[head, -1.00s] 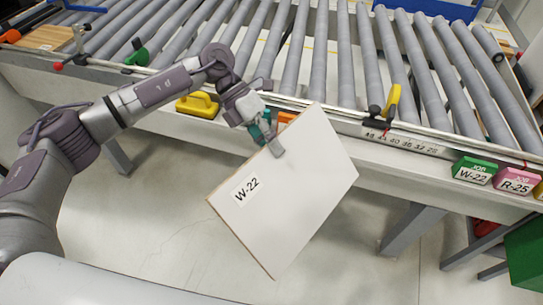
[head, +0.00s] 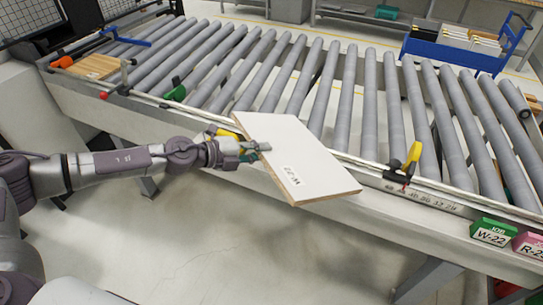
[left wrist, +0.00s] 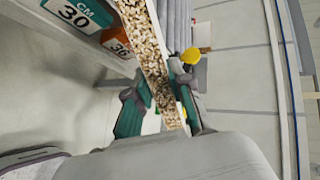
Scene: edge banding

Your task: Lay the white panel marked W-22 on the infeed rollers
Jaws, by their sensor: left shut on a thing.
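The white panel marked W-22 (head: 300,160) is held tilted in the air at the front edge of the conveyor, its far part over the rail and its label end toward me. My left gripper (head: 252,150) is shut on the panel's left edge. In the left wrist view, the panel's chipboard edge (left wrist: 153,60) runs between the two green fingers of the left gripper (left wrist: 160,95). The grey infeed rollers (head: 330,85) lie behind and beneath the panel's far edge. I cannot tell whether the panel touches the rail. My right gripper is not in view.
A yellow-handled clamp (head: 412,160) stands on the front rail to the right, near a ruler strip. A green W-22 job block (head: 492,232) is at the front right. A wooden board (head: 95,66) lies at the far left. The middle rollers are bare.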

